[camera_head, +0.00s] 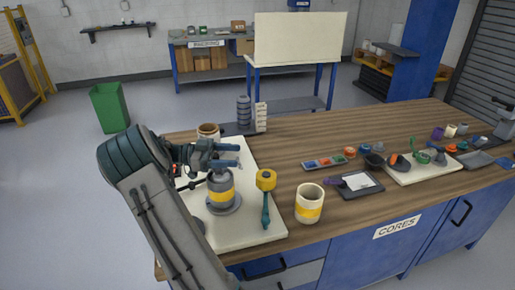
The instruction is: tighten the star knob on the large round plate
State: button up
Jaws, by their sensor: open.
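A round grey plate (232,207) lies on the white board (262,232) at the near left of the workbench. An upright grey roller with a yellow band (221,196) stands on the plate. The star knob cannot be made out clearly; the top of the roller is partly covered by my gripper. My gripper (236,155) is open, with its two blue fingers pointing right, just above and behind the top of the roller. Whether the fingers touch anything cannot be told.
A yellow-headed mallet (266,182) with a teal handle lies right of the roller. A cream cup with a yellow band (309,204) stands farther right. Another cup (208,131) stands behind my gripper. A small parts tray (325,163) lies mid-bench; bare wood shows behind it.

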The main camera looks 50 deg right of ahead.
jog(key=s+d+r+b, duration=0.1)
jog(key=s+d+r, duration=0.3)
jog(key=s, duration=0.5)
jog(key=shift+d+r, duration=0.2)
jog(key=shift+r, duration=0.75)
